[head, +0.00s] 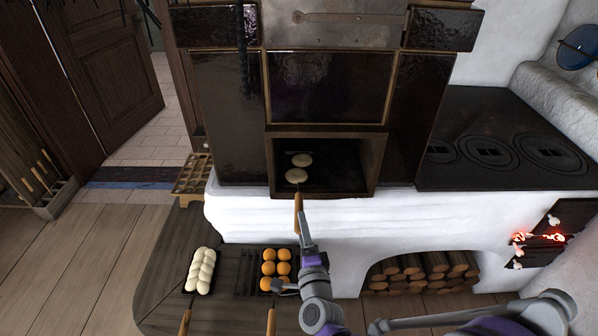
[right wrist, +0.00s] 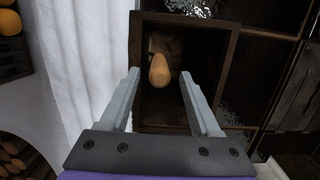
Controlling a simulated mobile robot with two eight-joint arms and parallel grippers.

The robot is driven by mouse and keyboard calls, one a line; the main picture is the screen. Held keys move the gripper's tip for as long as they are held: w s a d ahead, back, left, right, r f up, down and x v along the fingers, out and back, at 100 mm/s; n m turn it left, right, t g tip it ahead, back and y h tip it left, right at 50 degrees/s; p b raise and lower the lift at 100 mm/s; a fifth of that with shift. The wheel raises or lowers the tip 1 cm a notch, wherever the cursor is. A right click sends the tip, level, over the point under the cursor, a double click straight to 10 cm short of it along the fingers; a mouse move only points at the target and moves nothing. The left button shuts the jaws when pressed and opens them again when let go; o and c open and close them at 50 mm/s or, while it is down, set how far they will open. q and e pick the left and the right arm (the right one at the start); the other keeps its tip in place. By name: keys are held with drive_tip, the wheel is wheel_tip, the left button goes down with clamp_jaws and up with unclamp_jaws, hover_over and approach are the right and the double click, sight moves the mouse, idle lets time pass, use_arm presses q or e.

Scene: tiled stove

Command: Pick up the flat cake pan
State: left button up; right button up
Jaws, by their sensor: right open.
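Two pale round flat cakes (head: 299,167) lie one behind the other inside the dark open niche of the stove. A wooden handle (head: 298,202) sticks out from the niche toward me below them. The pan itself is dark and hard to tell from the niche floor. My right gripper (head: 303,222) is open at the near end of this handle. In the right wrist view the handle (right wrist: 159,70) shows end-on between the two spread fingers (right wrist: 160,76), with a gap on both sides. My left gripper is not in view.
The niche's wooden frame (head: 325,133) surrounds the opening. A black stove top (head: 500,130) lies right. Embers (head: 540,238) glow at the far right.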

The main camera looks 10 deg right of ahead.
sight(297, 211)
drive_tip(key=shift+w+a, duration=0.15)
drive_tip(key=shift+w, duration=3)
clamp_jaws()
